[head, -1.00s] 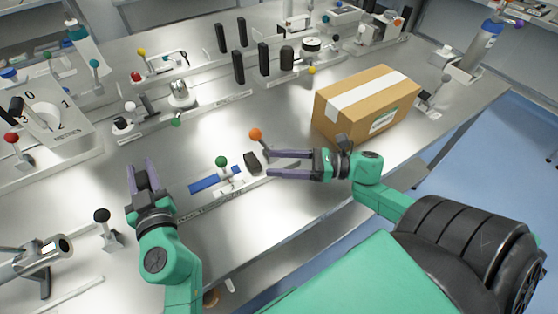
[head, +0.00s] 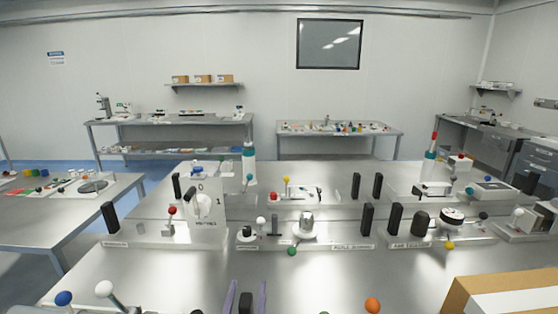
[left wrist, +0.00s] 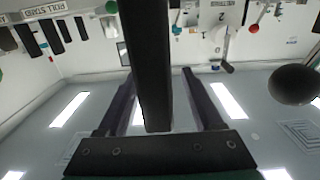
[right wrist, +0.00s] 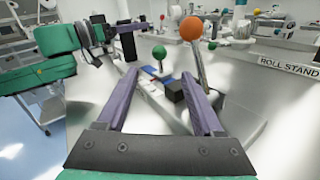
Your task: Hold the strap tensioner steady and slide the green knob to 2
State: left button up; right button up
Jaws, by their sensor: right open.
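The strap tensioner shows best in the right wrist view as a low bar with a blue strip (right wrist: 158,73), a green knob (right wrist: 159,52) on a stem and a short black grip (right wrist: 176,91). The scale numbers are unreadable. My left gripper (head: 246,290) is open around an upright black post (left wrist: 150,65), with gaps showing beside it; whether one finger touches is unclear. My right gripper (right wrist: 160,95) is open and empty, its fingers pointing at the tensioner from its right end. In the head view the tensioner is almost wholly below the frame.
An orange ball on a lever (right wrist: 191,28) stands close to my right fingertips; its top shows in the head view (head: 372,305). A cardboard box (head: 470,295) stands at the right. Other devices with black posts (head: 367,218) line the bench behind.

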jog(key=shift+s, duration=0.1)
pick_arm(q)
jog(key=s, duration=1.2)
jog(key=shift+a, duration=0.15)
